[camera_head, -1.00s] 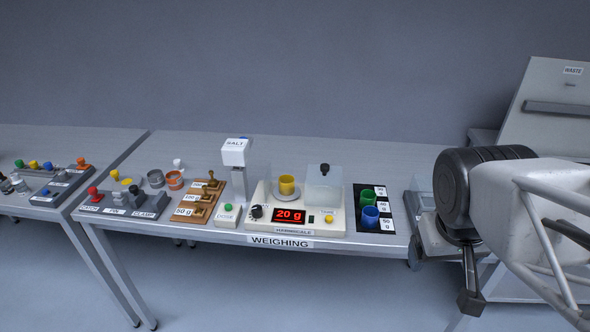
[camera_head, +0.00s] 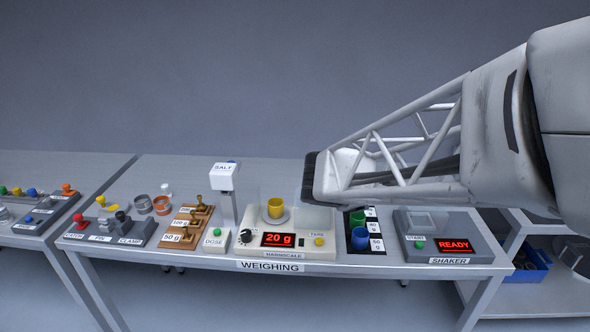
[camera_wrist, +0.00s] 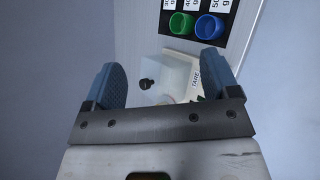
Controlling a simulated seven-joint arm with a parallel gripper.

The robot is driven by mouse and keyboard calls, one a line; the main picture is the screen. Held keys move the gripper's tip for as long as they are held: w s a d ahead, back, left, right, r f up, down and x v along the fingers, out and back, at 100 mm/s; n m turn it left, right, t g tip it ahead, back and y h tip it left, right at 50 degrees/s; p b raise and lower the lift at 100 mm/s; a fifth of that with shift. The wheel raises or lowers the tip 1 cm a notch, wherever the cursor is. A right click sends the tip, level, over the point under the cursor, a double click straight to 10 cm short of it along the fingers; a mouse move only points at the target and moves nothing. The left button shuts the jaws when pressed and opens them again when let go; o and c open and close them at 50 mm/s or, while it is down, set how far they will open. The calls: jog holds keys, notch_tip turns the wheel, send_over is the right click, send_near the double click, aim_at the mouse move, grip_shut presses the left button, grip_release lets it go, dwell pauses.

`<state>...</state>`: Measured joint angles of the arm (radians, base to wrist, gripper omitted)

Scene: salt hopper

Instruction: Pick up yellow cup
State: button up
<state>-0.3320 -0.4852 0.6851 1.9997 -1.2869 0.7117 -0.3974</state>
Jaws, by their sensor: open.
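The yellow cup (camera_head: 275,209) stands upright on the round pan of the white scale (camera_head: 322,253), whose display reads 20 g. It does not show clearly in the wrist view. My gripper (camera_wrist: 164,68) is open and empty, its two blue fingers spread wide in the wrist view. In the head view, its dark end is above and right of the cup, apart from it.
A blue cup (camera_head: 360,238) and a green cup (camera_head: 357,218) stand on a black labelled mat right of the scale. The white salt hopper (camera_head: 224,173) rises left of the yellow cup. A shaker (camera_head: 455,245) reading READY is at the right, and brass weights (camera_head: 187,232) are at left.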

jog(key=w+a+f+n+t+y, duration=0.2)
jog(key=w+a+f+n, duration=0.3)
jog(key=a, duration=0.4)
jog(key=n+t+y, duration=0.2)
jog(key=n+y, duration=0.1)
jog(key=n, duration=0.6)
send_over(275, 209)
jog(key=s+d, duration=0.1)
jog(key=s, duration=0.3)
notch_tip(275, 209, down, 5)
jog(key=shift+s+a+f+n+y, duration=0.2)
jog(key=shift+f+n, duration=0.25)
jog(key=shift+f, duration=0.45)
jog(key=shift+s+a+f+n+y, duration=0.15)
jog(key=shift+f+n, duration=0.35)
jog(key=shift+f, duration=0.4)
jog(key=shift+s+a+f+n+y, duration=0.15)
jog(key=shift+f+n, duration=0.3)
jog(key=shift+f, duration=0.45)
jog(key=shift+w, duration=0.2)
jog(key=shift+x, duration=1.25)
jog(key=shift+w, duration=0.1)
jog(key=shift+x, duration=2.5)
jog(key=shift+f, duration=0.1)
